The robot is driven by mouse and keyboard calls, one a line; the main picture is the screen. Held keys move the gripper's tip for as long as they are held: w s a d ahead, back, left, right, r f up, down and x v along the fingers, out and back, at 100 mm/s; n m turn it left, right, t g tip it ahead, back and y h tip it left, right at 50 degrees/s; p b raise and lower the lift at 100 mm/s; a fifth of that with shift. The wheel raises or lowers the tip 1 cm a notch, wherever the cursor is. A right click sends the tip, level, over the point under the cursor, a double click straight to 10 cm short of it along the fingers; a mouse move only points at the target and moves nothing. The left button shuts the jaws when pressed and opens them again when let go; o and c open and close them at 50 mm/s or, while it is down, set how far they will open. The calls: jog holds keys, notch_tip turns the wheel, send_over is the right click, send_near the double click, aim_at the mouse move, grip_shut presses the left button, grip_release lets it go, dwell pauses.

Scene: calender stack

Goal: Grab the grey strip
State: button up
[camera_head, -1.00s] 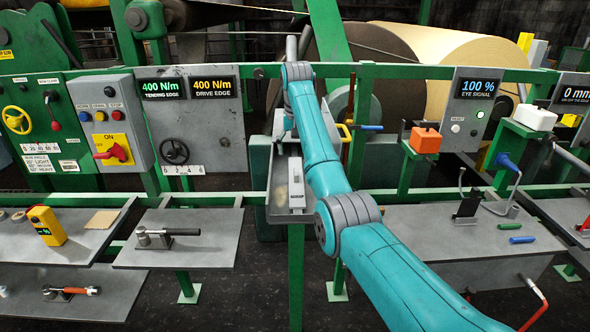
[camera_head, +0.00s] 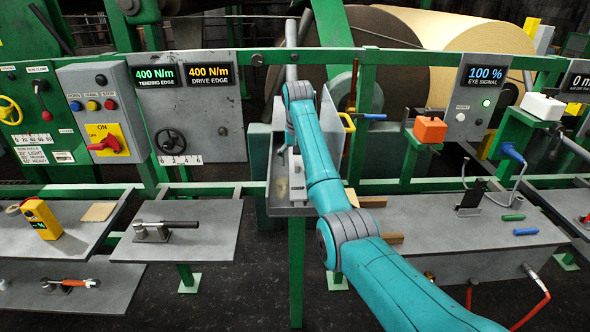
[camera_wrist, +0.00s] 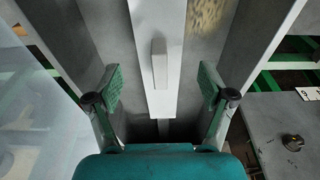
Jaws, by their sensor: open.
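The grey strip, a pale light-grey bar with a raised block along its middle, lies lengthwise in the wrist view (camera_wrist: 158,90). In the head view its near, labelled end (camera_head: 297,187) shows in a narrow metal tray (camera_head: 290,211); my arm covers part of it. My gripper (camera_wrist: 160,95) is open, with one green-padded finger on each side of the strip. Gaps show between the fingers and the strip. The height of the fingers over the strip is hard to tell. The gripper is mostly hidden by my arm in the head view.
Tray walls (camera_wrist: 265,50) rise on both sides of the strip. A green rail (camera_head: 410,58) runs behind. A left shelf (camera_head: 205,245) holds a dark-handled tool (camera_head: 165,230). A right shelf (camera_head: 420,225) holds pens and a dark stand.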

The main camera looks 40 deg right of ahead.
jog(key=shift+w+d+f, duration=0.1)
jog(key=shift+f, duration=0.75)
jog(key=c, duration=1.3)
jog(key=shift+o, duration=0.2)
